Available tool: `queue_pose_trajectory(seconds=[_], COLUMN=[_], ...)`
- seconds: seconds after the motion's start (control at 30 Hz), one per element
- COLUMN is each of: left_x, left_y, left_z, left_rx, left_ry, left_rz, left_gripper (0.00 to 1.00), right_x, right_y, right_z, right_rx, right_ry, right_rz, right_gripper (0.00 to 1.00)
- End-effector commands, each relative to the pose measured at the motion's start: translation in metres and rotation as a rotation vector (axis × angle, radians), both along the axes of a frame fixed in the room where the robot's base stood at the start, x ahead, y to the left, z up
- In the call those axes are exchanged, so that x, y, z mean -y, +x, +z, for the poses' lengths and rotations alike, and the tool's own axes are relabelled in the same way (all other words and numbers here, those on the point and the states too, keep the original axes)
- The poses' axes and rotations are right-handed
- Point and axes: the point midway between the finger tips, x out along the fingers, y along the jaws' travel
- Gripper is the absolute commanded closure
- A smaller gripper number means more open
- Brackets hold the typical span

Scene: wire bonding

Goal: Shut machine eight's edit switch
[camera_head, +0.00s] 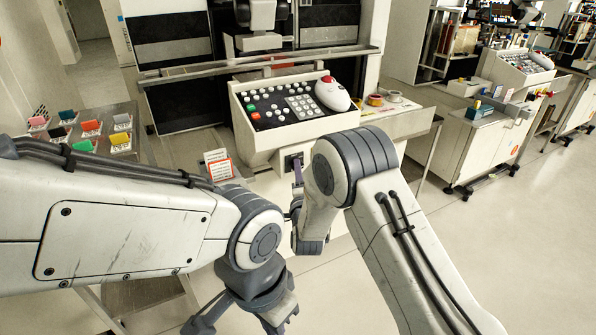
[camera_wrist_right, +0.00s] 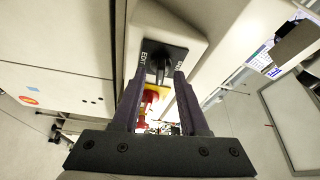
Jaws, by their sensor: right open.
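The edit switch is a black plate with a black knob (camera_wrist_right: 160,66) on the machine's pale front panel in the right wrist view. The word EDIT is at the plate's left; lettering at its right is hard to read. My right gripper (camera_wrist_right: 161,78) is open, its two purple fingers on either side of the knob in the picture; I cannot tell whether they touch it. In the head view the switch plate (camera_head: 293,161) is partly hidden by my right gripper and arm. My left gripper (camera_head: 243,312) hangs low at the bottom edge, its fingertips not clear.
A red and yellow button (camera_wrist_right: 152,96) is close to the switch. Above it is the control panel (camera_head: 288,105) with a white and red device (camera_head: 332,95). Open floor lies right.

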Motion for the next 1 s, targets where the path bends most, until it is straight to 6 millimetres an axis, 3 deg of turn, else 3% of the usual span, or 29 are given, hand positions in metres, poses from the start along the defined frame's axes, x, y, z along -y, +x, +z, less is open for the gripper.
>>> queue_pose_trajectory(seconds=[0.13, 0.43, 0.47, 0.5, 0.57, 1.0], left_x=[0.0, 0.0, 0.0, 0.0, 0.0, 0.0], left_y=[0.0, 0.0, 0.0, 0.0, 0.0, 0.0], left_z=[-0.001, -0.001, -0.001, -0.001, -0.001, -0.014], left_rx=[0.0, 0.0, 0.0, 0.0, 0.0, 0.0], left_ry=[0.0, 0.0, 0.0, 0.0, 0.0, 0.0], left_rz=[0.0, 0.0, 0.0, 0.0, 0.0, 0.0], left_gripper=[1.0, 1.0, 1.0, 1.0, 1.0, 1.0], right_x=[-0.002, -0.002, -0.002, -0.002, -0.002, -0.002], right_y=[0.012, 0.014, 0.014, 0.014, 0.014, 0.014], right_z=[0.001, 0.001, 0.001, 0.001, 0.001, -0.003], right_rx=[0.001, 0.0, 0.0, 0.0, 0.0, 0.034], right_ry=[0.0, -0.001, -0.001, -0.001, -0.001, -0.06], right_rz=[0.0, 0.001, 0.001, 0.001, 0.001, 0.001], right_gripper=[0.56, 0.56, 0.64, 0.79, 1.0, 1.0])
